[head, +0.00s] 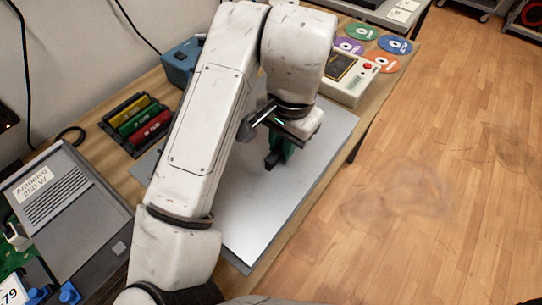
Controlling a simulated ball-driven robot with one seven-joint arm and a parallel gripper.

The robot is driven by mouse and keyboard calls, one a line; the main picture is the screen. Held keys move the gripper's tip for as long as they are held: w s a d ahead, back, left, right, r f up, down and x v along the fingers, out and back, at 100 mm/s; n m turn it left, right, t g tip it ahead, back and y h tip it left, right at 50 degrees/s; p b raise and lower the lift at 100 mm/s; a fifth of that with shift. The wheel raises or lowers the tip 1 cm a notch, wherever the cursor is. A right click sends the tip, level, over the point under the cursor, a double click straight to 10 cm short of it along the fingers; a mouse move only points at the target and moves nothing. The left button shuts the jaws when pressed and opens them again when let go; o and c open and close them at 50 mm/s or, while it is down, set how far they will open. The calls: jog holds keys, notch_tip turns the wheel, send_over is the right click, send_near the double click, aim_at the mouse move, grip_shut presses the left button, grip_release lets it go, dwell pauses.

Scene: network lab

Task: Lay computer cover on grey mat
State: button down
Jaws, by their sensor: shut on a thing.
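The computer cover (262,215) is a flat, light silver panel below my gripper. It lies over the grey mat (238,264), whose darker edge shows along the cover's near end and right side. I cannot tell whether the cover rests on the mat or hangs just above it. My gripper (273,160) points down at the cover's middle and is shut on a small dark part there, which looks like the cover's handle. My arm hides the left part of the cover and mat.
A grey amplifier box (70,205) stands at left, near a rack of yellow, green and red modules (137,119). A blue box (181,62), a cream device with a screen (350,78) and several coloured discs (362,31) lie behind. The wooden floor (430,170) at right is free.

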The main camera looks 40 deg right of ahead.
jog(key=shift+w+a+f, duration=0.2)
jog(key=shift+w+f, duration=0.3)
jog(key=shift+f, duration=0.15)
jog(key=shift+w+a+f, duration=0.15)
jog(key=shift+w+f, duration=0.3)
jog(key=shift+f, duration=0.15)
jog(key=f, duration=0.1)
jog(key=f+b, duration=0.1)
jog(key=f, duration=0.1)
jog(key=shift+w+f, duration=0.2)
jog(key=shift+f, duration=0.1)
jog(key=c, duration=1)
grip_release()
jog(key=shift+c, duration=0.2)
jog(key=shift+r, duration=0.1)
jog(key=r+p, duration=0.1)
jog(key=r, duration=0.3)
jog(key=r+p, duration=0.1)
jog(key=r, duration=0.7)
jog(key=shift+s+d+p, duration=0.1)
jog(key=shift+s+p, duration=0.3)
